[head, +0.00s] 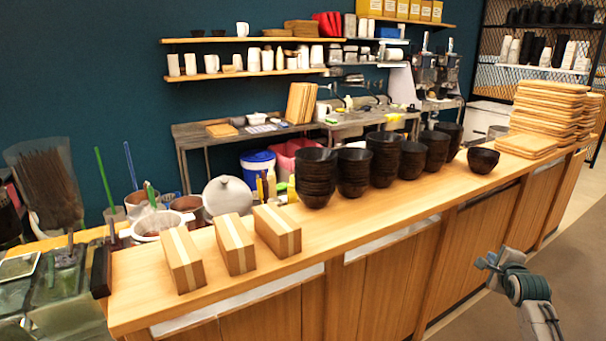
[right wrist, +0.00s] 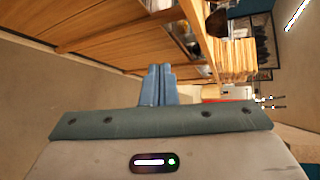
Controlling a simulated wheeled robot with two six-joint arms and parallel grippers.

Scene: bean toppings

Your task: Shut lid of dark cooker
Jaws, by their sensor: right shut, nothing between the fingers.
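I cannot make out a dark cooker for certain in the head view. My right gripper (head: 486,262) is at the lower right, in front of the counter and far from the pots. In the right wrist view its fingers (right wrist: 157,85) are together and empty. My left gripper is not in view.
A long wooden counter (head: 370,222) lies between my right gripper and the pots. It carries several boxes (head: 235,244), stacks of black bowls (head: 316,178) and stacked wooden trays (head: 550,108). A glass-sided container (head: 62,285) stands at the left. Floor on the right is free.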

